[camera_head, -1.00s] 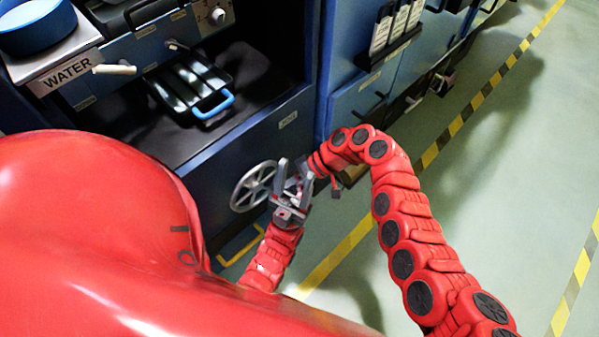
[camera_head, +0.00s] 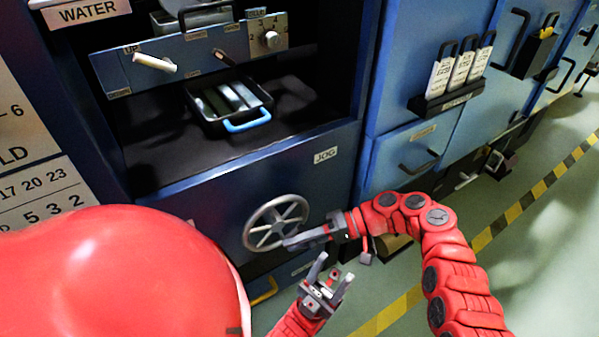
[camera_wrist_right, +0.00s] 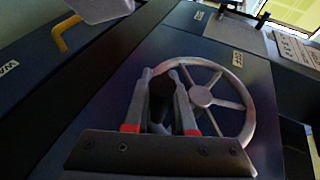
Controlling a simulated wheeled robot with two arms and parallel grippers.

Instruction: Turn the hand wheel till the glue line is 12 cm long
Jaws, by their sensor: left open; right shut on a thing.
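The hand wheel (camera_head: 276,222) is a grey spoked wheel on the blue machine front, beside the JOG label. It also shows in the right wrist view (camera_wrist_right: 203,96). My right gripper (camera_head: 290,243) reaches the wheel's lower right rim, its arm curving in from the right. In the right wrist view its fingers (camera_wrist_right: 161,75) are at the rim, shut on the wheel, with a dark piece between them. My left gripper (camera_head: 328,272) is open and empty, below and right of the wheel, apart from it. No glue line can be made out.
Above the wheel is a dark recess with a tray (camera_head: 222,104) with a blue handle. A blue panel (camera_head: 180,62) carries a white lever (camera_head: 154,62) and a knob (camera_head: 271,39). A yellow bar (camera_head: 264,291) sits low by the wheel. Open floor lies right.

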